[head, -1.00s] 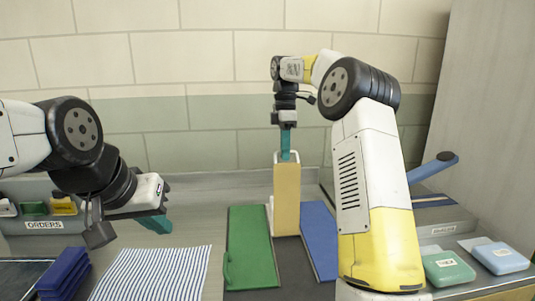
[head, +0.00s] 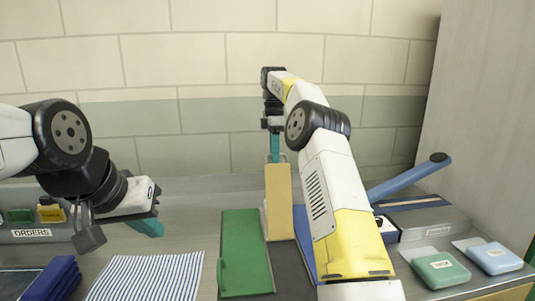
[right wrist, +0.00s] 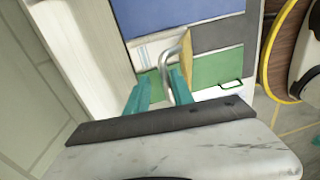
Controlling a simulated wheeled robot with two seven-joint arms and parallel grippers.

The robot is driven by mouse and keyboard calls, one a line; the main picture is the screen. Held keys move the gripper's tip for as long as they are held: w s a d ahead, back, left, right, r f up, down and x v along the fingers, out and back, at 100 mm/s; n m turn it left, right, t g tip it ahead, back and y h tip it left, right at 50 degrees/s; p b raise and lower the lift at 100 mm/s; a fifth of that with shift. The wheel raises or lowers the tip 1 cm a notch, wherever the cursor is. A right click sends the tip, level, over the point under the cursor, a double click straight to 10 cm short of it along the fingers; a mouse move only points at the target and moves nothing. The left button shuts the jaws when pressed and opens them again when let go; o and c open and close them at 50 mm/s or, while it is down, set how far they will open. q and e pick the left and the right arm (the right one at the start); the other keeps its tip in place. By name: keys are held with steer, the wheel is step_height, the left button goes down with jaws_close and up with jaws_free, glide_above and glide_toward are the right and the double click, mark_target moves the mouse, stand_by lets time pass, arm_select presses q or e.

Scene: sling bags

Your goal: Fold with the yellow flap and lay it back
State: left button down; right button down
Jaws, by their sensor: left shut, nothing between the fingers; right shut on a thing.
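The yellow flap (head: 279,200) stands upright, seen face-on in the head view. A green flap (head: 245,252) lies flat to its left and a blue flap (head: 304,240) lies to its right, partly behind my right arm. My right gripper (head: 274,148) points down at the top of the yellow flap. In the right wrist view its teal fingers (right wrist: 160,88) are around a bent grey handle (right wrist: 167,65) at the edge of the yellow flap (right wrist: 187,60). My left gripper (head: 148,226) is shut and empty, above the counter at the left.
A blue-and-white striped cloth (head: 148,277) and a stack of dark blue items (head: 52,280) lie front left. An ORDERS rack (head: 35,233) is behind them. A green box (head: 441,268) and light blue box (head: 495,257) sit at right, before a blue lever (head: 410,180).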

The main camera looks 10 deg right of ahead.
steer(key=shift+w+d+f, duration=0.2)
steer(key=shift+w+f, duration=0.2)
steer(key=c, duration=1.5)
jaws_free()
steer(key=shift+w+f, duration=0.1)
steer(key=shift+w, duration=0.05)
steer(key=shift+a, duration=0.1)
steer(key=shift+r, duration=0.2)
